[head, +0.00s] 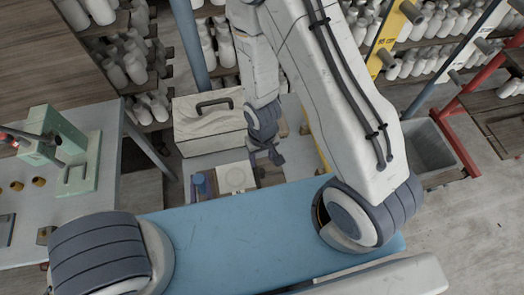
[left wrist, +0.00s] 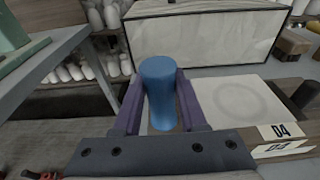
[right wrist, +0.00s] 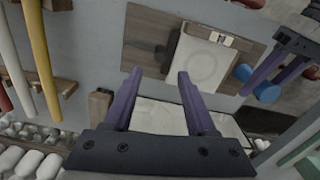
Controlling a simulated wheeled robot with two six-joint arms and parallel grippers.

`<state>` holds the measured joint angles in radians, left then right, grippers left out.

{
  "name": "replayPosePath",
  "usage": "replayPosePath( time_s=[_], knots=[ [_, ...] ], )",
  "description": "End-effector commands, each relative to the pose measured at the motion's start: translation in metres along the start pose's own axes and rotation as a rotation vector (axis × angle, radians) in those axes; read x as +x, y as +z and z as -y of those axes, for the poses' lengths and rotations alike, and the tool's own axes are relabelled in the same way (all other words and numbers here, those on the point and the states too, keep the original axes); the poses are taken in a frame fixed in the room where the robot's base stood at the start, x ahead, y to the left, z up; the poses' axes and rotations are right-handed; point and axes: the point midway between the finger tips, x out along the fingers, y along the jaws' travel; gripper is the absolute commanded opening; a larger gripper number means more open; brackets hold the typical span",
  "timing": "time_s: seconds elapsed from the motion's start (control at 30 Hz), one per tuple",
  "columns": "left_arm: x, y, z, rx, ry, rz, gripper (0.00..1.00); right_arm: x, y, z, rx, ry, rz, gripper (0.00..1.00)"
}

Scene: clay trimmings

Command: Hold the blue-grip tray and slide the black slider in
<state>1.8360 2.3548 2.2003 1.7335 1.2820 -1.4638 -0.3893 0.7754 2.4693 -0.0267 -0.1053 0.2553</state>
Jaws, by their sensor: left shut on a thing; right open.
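A pale square tray (head: 236,178) with a faint round mark lies beyond the blue surface; it also shows in the left wrist view (left wrist: 235,100) and right wrist view (right wrist: 200,62). Its blue grip (left wrist: 158,75) stands upright on its left side. My left gripper (left wrist: 160,90) is shut on this grip, one purple finger on each side. My right gripper (right wrist: 159,75) is open and empty, near the tray's right side in the head view (head: 266,155). A small dark piece at the tray's right edge (left wrist: 304,92) may be the black slider; its shape is unclear.
A lidded pale box with a dark handle (head: 212,122) stands behind the tray. A blue surface (head: 240,235) lies in front. A green press (head: 60,150) stands on the left table. Shelves of white bottles (head: 135,60) line the back.

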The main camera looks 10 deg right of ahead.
Motion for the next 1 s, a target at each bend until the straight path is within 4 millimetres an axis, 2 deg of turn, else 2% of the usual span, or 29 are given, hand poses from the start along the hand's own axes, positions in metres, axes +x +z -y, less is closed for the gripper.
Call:
replayPosePath(
  time_s=[0.1, 0.3, 0.73, 0.77, 0.83, 1.0],
  knots=[
    [0.0, -0.004, -0.001, 0.004, 0.0, -0.008, 0.0, -0.018, -0.001, 0.0, -0.001, -0.001, -0.005, 0.57],
    [0.0, -0.004, -0.001, 0.004, 0.0, -0.008, 0.0, -0.033, 0.0, 0.0, -0.001, 0.002, -0.002, 0.57],
    [0.0, -0.003, -0.001, 0.004, 0.0, -0.008, 0.0, -0.035, 0.0, 0.0, -0.001, 0.003, -0.001, 0.57],
    [0.0, -0.003, -0.001, 0.004, 0.0, -0.008, 0.49, -0.035, 0.0, 0.0, 0.0, 0.003, -0.001, 0.57],
    [0.0, -0.003, -0.001, 0.003, 0.0, -0.007, 0.76, -0.035, 0.0, 0.0, 0.0, 0.003, -0.001, 0.57],
    [0.0, -0.002, 0.0, 0.002, 0.0, -0.004, 0.76, -0.035, 0.0, 0.0, 0.0, 0.003, -0.001, 0.57]
  ],
)
